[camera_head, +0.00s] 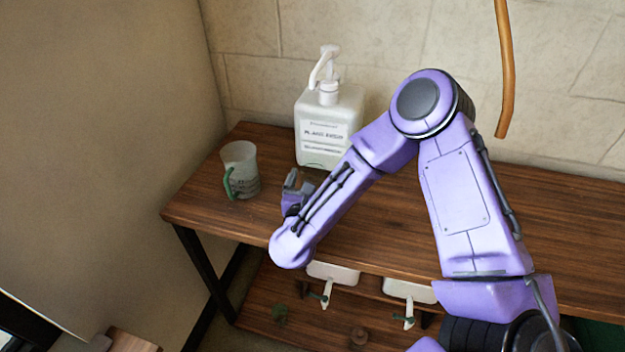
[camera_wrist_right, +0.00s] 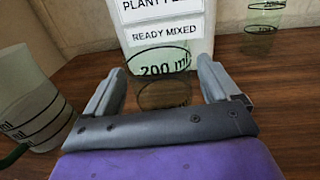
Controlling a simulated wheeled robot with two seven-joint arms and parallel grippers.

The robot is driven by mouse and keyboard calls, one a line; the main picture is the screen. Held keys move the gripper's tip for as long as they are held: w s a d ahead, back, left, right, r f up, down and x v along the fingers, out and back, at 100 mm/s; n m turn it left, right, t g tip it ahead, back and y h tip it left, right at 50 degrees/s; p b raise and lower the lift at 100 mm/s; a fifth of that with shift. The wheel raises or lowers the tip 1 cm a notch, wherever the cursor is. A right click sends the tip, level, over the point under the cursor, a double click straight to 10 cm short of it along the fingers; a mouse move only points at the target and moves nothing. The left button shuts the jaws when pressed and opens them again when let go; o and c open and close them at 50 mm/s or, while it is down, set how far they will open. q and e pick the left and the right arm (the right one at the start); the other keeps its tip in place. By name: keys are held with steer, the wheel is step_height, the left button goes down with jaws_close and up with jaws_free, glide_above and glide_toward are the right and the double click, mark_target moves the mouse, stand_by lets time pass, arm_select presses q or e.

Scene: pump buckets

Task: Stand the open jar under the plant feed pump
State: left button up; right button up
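The white plant feed bottle (camera_head: 328,125) stands at the back of the bench. Its white pump (camera_head: 326,70) has a spout that points left and forward. In the wrist view the bottle's label (camera_wrist_right: 165,30) fills the top middle. A clear open jar (camera_wrist_right: 162,92) marked 200 ml stands upright in front of the bottle. My right gripper (camera_head: 292,183) is open, with a finger on each side of the jar (camera_wrist_right: 159,66) and small gaps showing. In the head view the jar is mostly hidden by my gripper and arm. My left gripper is out of view.
A clear measuring jug (camera_head: 241,168) with a green handle stands left of the bottle, close to my gripper. Another clear marked vessel (camera_wrist_right: 262,25) stands back right. White pump containers (camera_head: 410,290) show under the bench top. A brown hose (camera_head: 505,70) hangs at upper right.

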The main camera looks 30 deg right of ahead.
steer(key=shift+r, duration=0.3)
steer(key=b+v, duration=0.2)
steer(key=v, duration=0.9)
steer(key=shift+s+a, duration=0.15)
steer(key=shift+a, duration=0.1)
steer(key=shift+s+a, duration=0.15)
steer(key=shift+s, duration=0.1)
